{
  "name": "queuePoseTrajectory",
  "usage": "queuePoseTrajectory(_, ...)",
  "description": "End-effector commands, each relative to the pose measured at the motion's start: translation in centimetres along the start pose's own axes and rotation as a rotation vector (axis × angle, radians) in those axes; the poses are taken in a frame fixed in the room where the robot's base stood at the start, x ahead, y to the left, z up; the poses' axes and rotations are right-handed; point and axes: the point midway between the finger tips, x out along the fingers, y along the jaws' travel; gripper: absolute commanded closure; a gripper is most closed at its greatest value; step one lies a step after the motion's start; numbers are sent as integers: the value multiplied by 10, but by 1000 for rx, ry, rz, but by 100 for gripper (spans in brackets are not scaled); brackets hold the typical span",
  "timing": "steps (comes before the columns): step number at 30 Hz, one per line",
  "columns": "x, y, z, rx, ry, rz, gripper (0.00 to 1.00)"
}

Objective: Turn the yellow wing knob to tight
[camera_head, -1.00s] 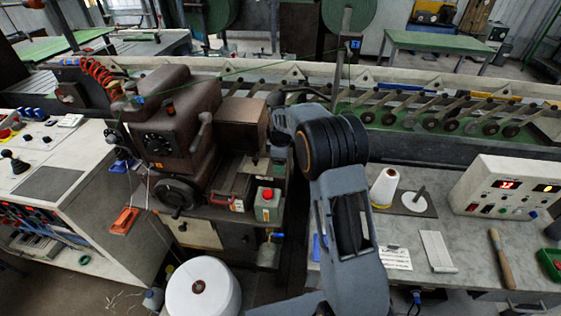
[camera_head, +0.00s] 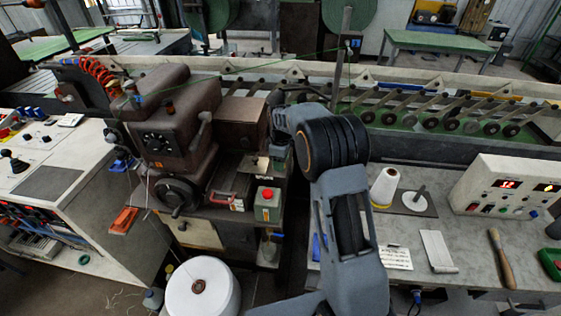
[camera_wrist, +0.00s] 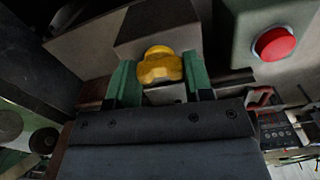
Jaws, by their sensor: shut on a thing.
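The yellow wing knob (camera_wrist: 160,66) shows in the wrist view, in front of a brown-grey block on the machine. My gripper (camera_wrist: 160,78) has its two green fingers on the left and right sides of the knob and is shut on it. The lower part of the knob and its mount are partly hidden by the gripper body. In the head view the knob cannot be made out; the end of my arm is beside the brown machine (camera_head: 178,105). No tight mark can be read.
A green-grey box with a red push button (camera_wrist: 274,43) stands close to the right of my gripper; it also shows in the head view (camera_head: 267,205). A grey bench (camera_head: 465,215) lies to the right, with a white cone (camera_head: 384,187) and a wooden-handled tool (camera_head: 501,258).

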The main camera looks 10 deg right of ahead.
Motion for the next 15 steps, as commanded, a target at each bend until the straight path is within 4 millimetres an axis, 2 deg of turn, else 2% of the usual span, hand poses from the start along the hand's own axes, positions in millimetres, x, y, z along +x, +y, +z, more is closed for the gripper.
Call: queuePoseTrajectory(15,0,0,0,476,1,1,77)
